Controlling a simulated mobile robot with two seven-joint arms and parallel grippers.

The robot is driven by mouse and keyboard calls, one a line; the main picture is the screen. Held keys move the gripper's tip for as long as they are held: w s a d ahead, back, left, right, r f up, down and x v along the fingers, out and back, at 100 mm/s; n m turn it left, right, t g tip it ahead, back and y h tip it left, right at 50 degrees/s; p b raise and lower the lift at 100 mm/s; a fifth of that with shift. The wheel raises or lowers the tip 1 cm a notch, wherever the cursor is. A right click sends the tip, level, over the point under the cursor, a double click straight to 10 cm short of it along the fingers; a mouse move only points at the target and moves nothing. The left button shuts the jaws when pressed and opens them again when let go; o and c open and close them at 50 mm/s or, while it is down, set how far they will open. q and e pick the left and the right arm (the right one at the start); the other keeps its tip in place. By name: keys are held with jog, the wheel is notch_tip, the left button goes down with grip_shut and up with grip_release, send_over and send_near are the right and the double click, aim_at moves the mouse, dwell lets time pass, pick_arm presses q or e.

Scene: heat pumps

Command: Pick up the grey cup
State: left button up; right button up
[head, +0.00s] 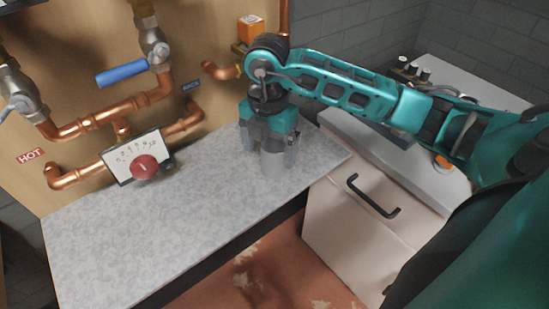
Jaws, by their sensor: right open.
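The grey cup (273,161) stands on the speckled grey counter (185,225), near its right end. My right gripper (268,139) points down directly over the cup, with its dark fingers open at the cup's upper part. The gripper hides the top of the cup. I cannot tell whether the fingers touch it. My left gripper is not in view.
Copper pipes (120,110) with a blue-handled valve (122,74) run along the wooden back panel. A gauge panel with a red knob (145,167) is at the left. A white cabinet (350,225) stands at the right. The counter's front is clear.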

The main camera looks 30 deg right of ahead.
aim_at(274, 161)
jog(key=f, duration=0.2)
jog(key=d+f, duration=0.1)
jog(key=f, duration=0.2)
jog(key=shift+w+d+f, duration=0.15)
jog(key=shift+f, duration=0.15)
jog(key=shift+c, duration=0.2)
jog(key=c, duration=1)
